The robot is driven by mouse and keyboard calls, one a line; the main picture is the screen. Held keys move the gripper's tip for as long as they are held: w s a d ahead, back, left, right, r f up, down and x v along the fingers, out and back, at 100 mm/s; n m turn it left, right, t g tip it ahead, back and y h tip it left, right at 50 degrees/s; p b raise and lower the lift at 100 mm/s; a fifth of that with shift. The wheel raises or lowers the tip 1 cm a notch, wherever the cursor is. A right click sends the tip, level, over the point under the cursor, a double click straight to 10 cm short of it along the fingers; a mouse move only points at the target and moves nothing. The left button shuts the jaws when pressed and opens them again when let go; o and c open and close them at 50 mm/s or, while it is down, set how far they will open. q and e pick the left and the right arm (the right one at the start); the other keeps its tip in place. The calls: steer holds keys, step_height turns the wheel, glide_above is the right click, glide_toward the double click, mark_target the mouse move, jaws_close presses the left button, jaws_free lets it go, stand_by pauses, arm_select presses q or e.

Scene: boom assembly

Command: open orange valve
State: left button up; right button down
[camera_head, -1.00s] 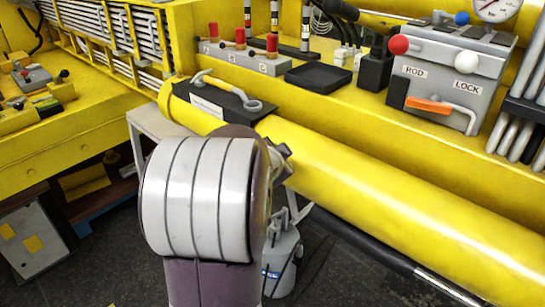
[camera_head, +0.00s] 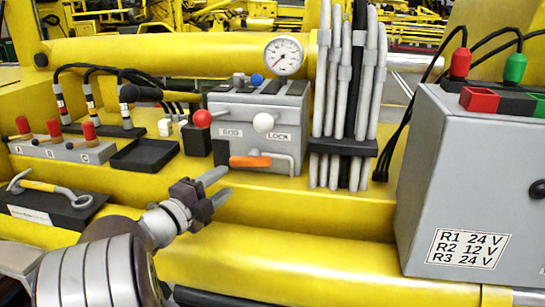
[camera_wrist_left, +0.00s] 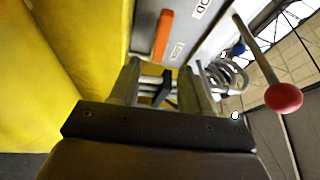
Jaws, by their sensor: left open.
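The orange valve handle (camera_head: 250,161) lies level on the lower front of the grey ROD/LOCK box (camera_head: 294,105), with a bent grey rod to its right. It also shows in the left wrist view (camera_wrist_left: 162,36), beyond the fingers. My left gripper (camera_head: 217,187) is open and empty, in front of the yellow beam, just below and left of the handle and apart from it. In the left wrist view its two fingers (camera_wrist_left: 162,78) point toward the box. My right gripper is not in view.
A red-ball lever (camera_head: 202,119) and a white-ball lever (camera_head: 263,122) stick out above the handle. The red one shows in the wrist view (camera_wrist_left: 283,98). Grey hoses (camera_head: 345,80) hang to the right. A large grey box (camera_head: 450,190) stands at far right. A yellow cylinder (camera_head: 330,275) runs below.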

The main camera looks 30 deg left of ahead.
mark_target(247, 163)
arm_select(q)
steer(key=w+p, duration=0.1)
steer(key=w, duration=0.2)
steer(key=w+d+p, duration=0.1)
steer(key=w, duration=0.3)
steer(key=w+p, duration=0.2)
steer(key=w, duration=0.1)
steer(key=shift+w+d+r, duration=0.15)
steer(key=shift+w+r, duration=0.1)
steer(key=shift+r, duration=0.1)
steer(key=shift+w, duration=0.45)
steer(key=shift+w, duration=0.1)
steer(key=shift+f, duration=0.1)
jaws_close()
